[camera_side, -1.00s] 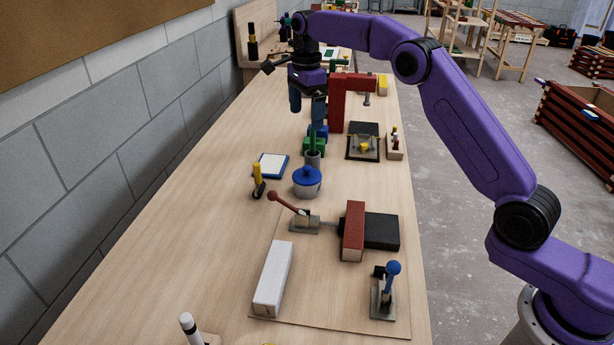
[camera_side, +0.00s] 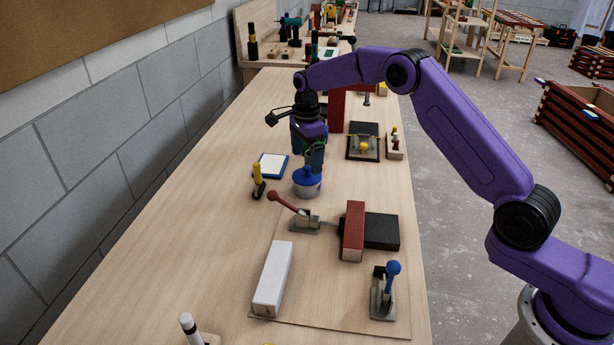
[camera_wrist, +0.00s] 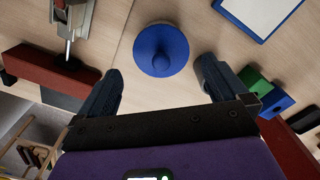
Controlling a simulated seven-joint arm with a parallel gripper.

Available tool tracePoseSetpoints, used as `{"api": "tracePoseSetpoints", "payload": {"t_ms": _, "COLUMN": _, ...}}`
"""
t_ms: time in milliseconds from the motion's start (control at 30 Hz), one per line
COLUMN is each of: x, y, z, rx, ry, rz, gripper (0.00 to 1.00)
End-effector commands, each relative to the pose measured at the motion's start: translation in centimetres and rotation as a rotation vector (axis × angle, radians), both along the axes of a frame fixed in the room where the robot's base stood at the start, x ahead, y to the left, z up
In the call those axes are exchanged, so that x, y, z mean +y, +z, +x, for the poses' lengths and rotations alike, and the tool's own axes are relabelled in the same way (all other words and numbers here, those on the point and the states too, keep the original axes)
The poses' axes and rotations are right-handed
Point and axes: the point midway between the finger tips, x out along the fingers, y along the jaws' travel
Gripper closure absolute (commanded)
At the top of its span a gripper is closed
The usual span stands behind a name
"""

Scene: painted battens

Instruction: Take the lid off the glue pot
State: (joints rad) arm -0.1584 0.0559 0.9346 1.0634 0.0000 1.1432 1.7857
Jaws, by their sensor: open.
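The glue pot (camera_side: 307,190) is a pale grey round pot standing on the bench. Its blue lid (camera_side: 307,175) with a round knob sits on it; the wrist view shows the lid (camera_wrist: 161,50) from above. My gripper (camera_side: 308,162) is just behind and above the pot in the side view, pointing down. In the wrist view its two fingers (camera_wrist: 158,82) are spread apart, empty, with the lid beyond their tips and roughly centred between them. The fingers do not appear to touch the lid.
A red-handled toggle clamp (camera_side: 300,215) stands in front of the pot. A red post (camera_side: 338,108) rises behind.

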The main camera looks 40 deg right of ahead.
Motion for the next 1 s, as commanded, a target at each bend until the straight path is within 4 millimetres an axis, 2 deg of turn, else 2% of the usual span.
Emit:
{"api": "tracePoseSetpoints", "payload": {"t_ms": 300, "x": -0.3, "y": -4.2, "z": 0.0, "rx": 0.001, "ry": 0.000, "rz": -0.001, "gripper": 0.00}}
{"api": "tracePoseSetpoints", "payload": {"t_ms": 633, "x": -0.3, "y": -4.7, "z": 0.1, "rx": -0.003, "ry": -0.001, "rz": -0.001, "gripper": 0.00}}
{"api": "tracePoseSetpoints", "payload": {"t_ms": 767, "x": -0.3, "y": -4.7, "z": 0.1, "rx": -0.003, "ry": -0.001, "rz": -0.001, "gripper": 0.42}}
{"api": "tracePoseSetpoints", "payload": {"t_ms": 800, "x": -0.3, "y": -4.7, "z": 0.1, "rx": -0.003, "ry": -0.001, "rz": -0.001, "gripper": 0.45}}
{"api": "tracePoseSetpoints", "payload": {"t_ms": 1000, "x": -0.3, "y": -4.6, "z": 0.1, "rx": -0.004, "ry": -0.001, "rz": 0.000, "gripper": 0.45}}
